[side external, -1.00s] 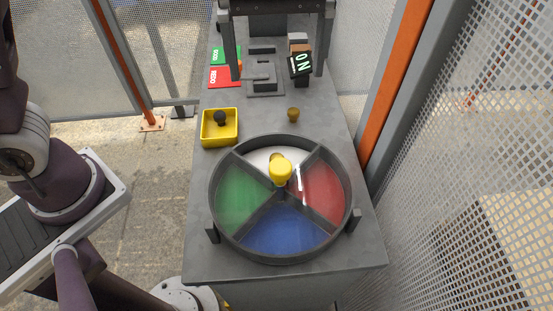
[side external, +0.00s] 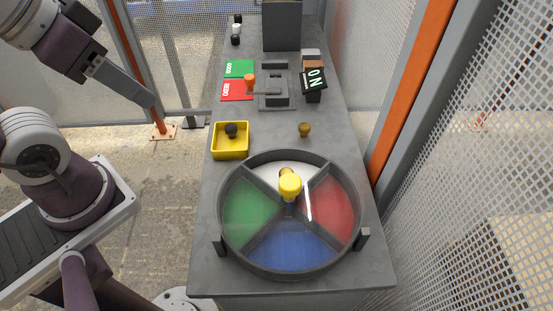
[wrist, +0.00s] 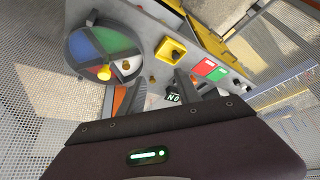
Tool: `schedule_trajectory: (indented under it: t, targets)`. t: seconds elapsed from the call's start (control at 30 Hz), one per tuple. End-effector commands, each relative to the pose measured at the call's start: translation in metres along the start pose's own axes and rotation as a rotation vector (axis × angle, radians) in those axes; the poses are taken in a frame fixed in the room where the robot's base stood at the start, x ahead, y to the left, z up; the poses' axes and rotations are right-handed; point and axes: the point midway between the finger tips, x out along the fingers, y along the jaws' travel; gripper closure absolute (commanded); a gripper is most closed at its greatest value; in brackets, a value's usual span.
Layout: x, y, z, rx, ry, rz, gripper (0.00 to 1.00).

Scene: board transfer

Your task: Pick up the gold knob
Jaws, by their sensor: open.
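A small gold knob (side external: 304,129) stands on the grey bench top behind the round tray, right of the yellow box. It also shows in the wrist view (wrist: 152,80). A second gold knob (side external: 286,172) sits in the tray's white section, partly hidden behind the tall yellow knob (side external: 290,187) in the side view. It shows in the wrist view (wrist: 125,65). My gripper (side external: 143,92) is at the upper left of the side view, left of the bench and away from both gold knobs. Its fingers show in the wrist view (wrist: 159,85), apart and empty.
The round tray (side external: 228,246) has white, red, blue and green sections. A yellow box (side external: 230,154) holds a black knob (side external: 231,130). An orange-topped lever (side external: 249,81), green and red plates and an "ON" sign (side external: 314,79) stand farther back. Mesh fencing and orange posts flank the bench.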

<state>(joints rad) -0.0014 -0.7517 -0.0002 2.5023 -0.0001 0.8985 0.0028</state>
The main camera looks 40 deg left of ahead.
Motion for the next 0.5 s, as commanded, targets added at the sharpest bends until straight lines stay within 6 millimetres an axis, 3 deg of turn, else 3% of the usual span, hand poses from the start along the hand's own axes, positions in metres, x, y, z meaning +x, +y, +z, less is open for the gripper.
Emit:
schedule_trajectory:
  t: [0.3,0.5]
  targets:
    - [0.004,0.004,-0.001,-0.022,-0.036,0.016,0.61]
    - [0.045,0.044,-0.014,-0.327,-0.421,0.205,0.61]
